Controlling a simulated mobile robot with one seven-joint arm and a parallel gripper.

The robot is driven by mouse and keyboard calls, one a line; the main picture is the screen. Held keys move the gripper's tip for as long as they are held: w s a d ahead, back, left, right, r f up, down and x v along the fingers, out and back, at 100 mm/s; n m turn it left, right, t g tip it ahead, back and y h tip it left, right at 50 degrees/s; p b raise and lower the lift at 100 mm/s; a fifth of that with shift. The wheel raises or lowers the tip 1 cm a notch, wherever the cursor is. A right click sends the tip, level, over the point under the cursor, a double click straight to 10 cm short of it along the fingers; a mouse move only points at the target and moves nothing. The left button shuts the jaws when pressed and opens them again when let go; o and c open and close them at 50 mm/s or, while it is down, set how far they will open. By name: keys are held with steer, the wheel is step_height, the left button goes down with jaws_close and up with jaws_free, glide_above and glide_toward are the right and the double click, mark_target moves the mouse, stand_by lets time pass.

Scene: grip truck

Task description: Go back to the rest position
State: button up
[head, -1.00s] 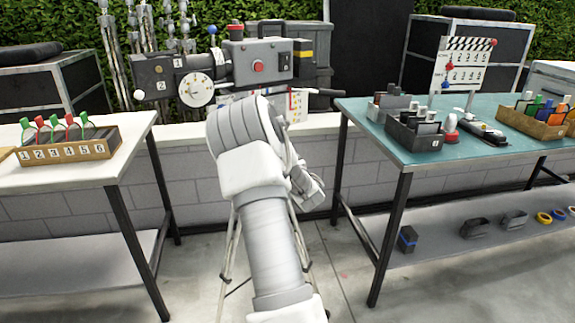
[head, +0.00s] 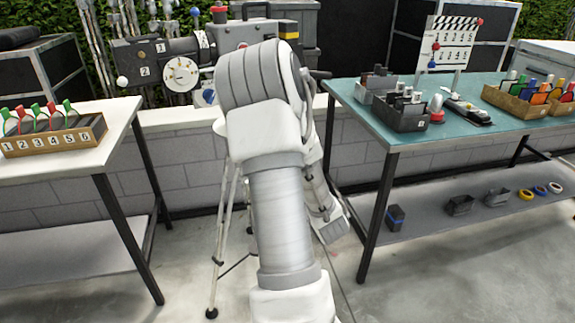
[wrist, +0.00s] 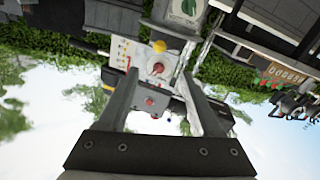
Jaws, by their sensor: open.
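My arm is bent in the middle of the head view. Its end hangs low to the right of the forearm (head: 335,225), between the two tables, with the fingers not clear there. In the wrist view, which is upside down, my gripper (wrist: 160,76) is open with its two fingers apart and nothing held between them. The camera on a tripod (head: 150,60), a dark grey body with a white dial, stands behind my arm and is partly hidden by it. A grey box with a red button (wrist: 150,103) shows beyond the fingers in the wrist view.
A teal-topped table (head: 450,140) stands at right with bins, a clapperboard (head: 450,45) and a wooden tray. A white table (head: 60,165) at left holds a numbered wooden box (head: 55,137). Tripod legs (head: 216,265) stand close to my arm. Concrete floor between the tables is mostly clear.

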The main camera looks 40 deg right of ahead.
stand_by(0.6)
steer(key=w+a+r+m+g+y, duration=0.15)
steer(key=a+r+g, duration=0.45)
steer(key=a, duration=0.9)
steer(key=s+a+r+n+g+y, duration=0.2)
steer(key=s+a+y, duration=0.1)
steer(key=s+a, duration=0.65)
steer(key=s+a+r+n+g+y, duration=0.2)
steer(key=s+a+g+y, duration=0.1)
steer(key=s+a, duration=0.6)
step_height(320, 180, up, 17)
steer(key=a+p, duration=0.1)
steer(key=p, duration=1.6)
steer(key=shift+w, duration=0.15)
steer(key=shift+d+h, duration=0.1)
steer(key=shift+h, duration=0.15)
